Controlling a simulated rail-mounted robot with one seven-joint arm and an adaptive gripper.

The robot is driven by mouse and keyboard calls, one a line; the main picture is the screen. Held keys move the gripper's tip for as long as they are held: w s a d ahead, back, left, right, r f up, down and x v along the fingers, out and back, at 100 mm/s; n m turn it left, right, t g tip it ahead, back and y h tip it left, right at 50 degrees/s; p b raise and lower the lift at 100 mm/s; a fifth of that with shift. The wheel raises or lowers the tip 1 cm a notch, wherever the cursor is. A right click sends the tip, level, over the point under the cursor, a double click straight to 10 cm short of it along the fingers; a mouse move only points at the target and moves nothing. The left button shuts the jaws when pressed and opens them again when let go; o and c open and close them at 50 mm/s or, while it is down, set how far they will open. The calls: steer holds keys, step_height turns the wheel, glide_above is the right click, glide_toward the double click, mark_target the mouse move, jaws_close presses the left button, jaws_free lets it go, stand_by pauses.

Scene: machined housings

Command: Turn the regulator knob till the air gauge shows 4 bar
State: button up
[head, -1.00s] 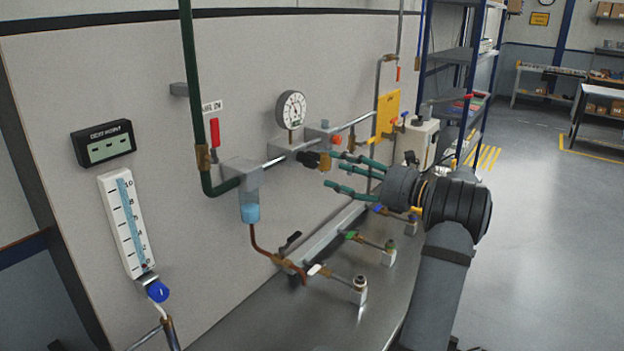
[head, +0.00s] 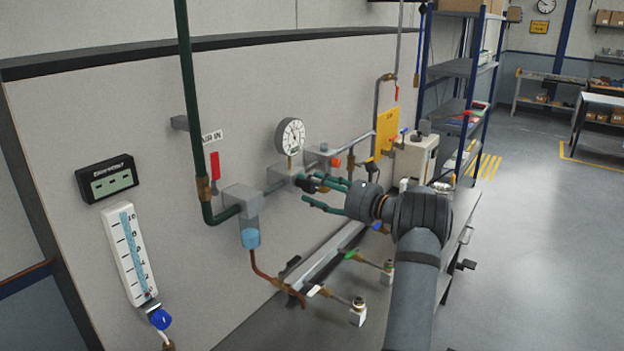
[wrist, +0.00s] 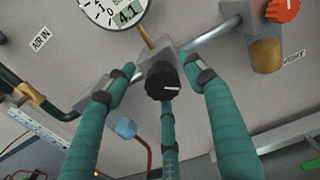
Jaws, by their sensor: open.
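The round white air gauge (head: 290,136) stands above the regulator body (head: 285,173) on the wall panel. In the wrist view the gauge (wrist: 112,10) is cut off at the top, and its green window appears to read 4.1. The black regulator knob (wrist: 161,80), with a white mark pointing right, faces the wrist camera. In the head view the knob is mostly hidden by my fingers. My gripper (head: 318,192) is open, its teal fingers spread around the knob, one on each side and one below. I cannot tell whether any finger touches it.
A red-handled valve (head: 214,166) and green pipe are left of the regulator. An orange-red knob (wrist: 282,9) sits to its right in the wrist view. A blue-bowled filter (head: 250,238) hangs nearby. Small valves (head: 357,312) stand below, near my arm.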

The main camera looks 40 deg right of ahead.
steer(key=shift+w+f, duration=0.1)
steer(key=shift+w, duration=0.3)
steer(key=shift+c, duration=0.3)
steer(key=c, duration=1.1)
steer(key=shift+o, duration=0.2)
steer(key=shift+f+n+b, duration=0.1)
steer(key=shift+n+b, duration=0.2)
steer(key=shift+b, duration=0.85)
steer(key=shift+r, duration=0.35)
steer(key=shift+c, duration=0.2)
steer(key=o, duration=1.2)
steer(key=shift+s+f, duration=0.1)
steer(key=shift+c, duration=0.2)
steer(key=shift+f, duration=0.1)
